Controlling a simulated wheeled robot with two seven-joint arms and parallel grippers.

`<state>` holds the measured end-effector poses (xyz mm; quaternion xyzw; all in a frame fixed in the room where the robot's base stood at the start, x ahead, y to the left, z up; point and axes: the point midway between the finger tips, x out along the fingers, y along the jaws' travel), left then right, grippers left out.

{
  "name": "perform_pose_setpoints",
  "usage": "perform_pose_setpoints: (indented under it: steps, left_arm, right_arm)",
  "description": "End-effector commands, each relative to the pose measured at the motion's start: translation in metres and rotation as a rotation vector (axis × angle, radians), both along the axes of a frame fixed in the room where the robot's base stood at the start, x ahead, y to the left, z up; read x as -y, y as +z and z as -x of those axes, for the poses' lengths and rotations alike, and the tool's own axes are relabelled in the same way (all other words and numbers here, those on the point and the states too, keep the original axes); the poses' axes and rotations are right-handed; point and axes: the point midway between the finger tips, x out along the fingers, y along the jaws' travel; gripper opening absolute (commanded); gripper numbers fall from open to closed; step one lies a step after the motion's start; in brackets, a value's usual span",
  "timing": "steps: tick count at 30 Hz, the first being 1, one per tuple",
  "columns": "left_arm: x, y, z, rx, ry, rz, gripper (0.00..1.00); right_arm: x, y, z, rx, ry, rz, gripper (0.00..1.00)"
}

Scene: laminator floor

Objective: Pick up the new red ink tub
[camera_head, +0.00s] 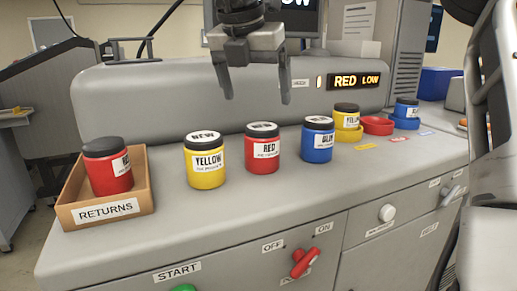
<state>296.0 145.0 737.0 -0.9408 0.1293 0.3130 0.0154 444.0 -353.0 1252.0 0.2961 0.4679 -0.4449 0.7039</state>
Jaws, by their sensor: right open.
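The new red ink tub (262,150) stands upright on the grey machine top. It has a black lid with a white "NEW" label and a white "RED" label on its side. My right gripper (256,98) hangs in the upper middle of the view, fingers pointing down. It is open and empty, and appears above the red tub, apart from it. My left gripper is not in view.
A yellow tub (205,160) and a blue tub (317,139) flank the red one. Another red tub (108,166) sits in the "RETURNS" box (150,190). An empty red ring holder (377,126) is between a yellow tub (347,115) and a blue tub (406,107). A sign (356,80) reads "RED LOW".

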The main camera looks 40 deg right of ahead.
Motion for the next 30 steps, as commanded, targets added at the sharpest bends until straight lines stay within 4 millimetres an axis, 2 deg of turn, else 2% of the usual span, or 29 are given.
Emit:
perform_pose_setpoints:
  steps: [1, 6, 14, 19, 24, 30]
  left_arm:
    - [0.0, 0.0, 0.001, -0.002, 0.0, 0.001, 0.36]
    - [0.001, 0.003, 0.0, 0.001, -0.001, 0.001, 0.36]
    - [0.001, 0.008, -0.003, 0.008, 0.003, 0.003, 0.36]
    - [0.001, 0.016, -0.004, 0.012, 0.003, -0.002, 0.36]
    - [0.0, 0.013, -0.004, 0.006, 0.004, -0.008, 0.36]
    - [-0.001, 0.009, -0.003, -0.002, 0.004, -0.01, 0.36]
  right_arm:
    - [0.004, -0.012, -0.001, -0.006, -0.001, -0.004, 0.9]
    - [0.015, -0.04, -0.007, -0.005, 0.0, -0.005, 0.9]
    - [0.022, -0.058, -0.01, -0.004, 0.001, -0.004, 0.9]
    - [0.029, -0.081, -0.011, -0.005, 0.001, -0.007, 0.9]
    - [0.036, -0.1, -0.014, -0.002, 0.0, -0.005, 0.9]
    - [0.037, -0.103, -0.015, 0.0, -0.001, -0.003, 0.9]
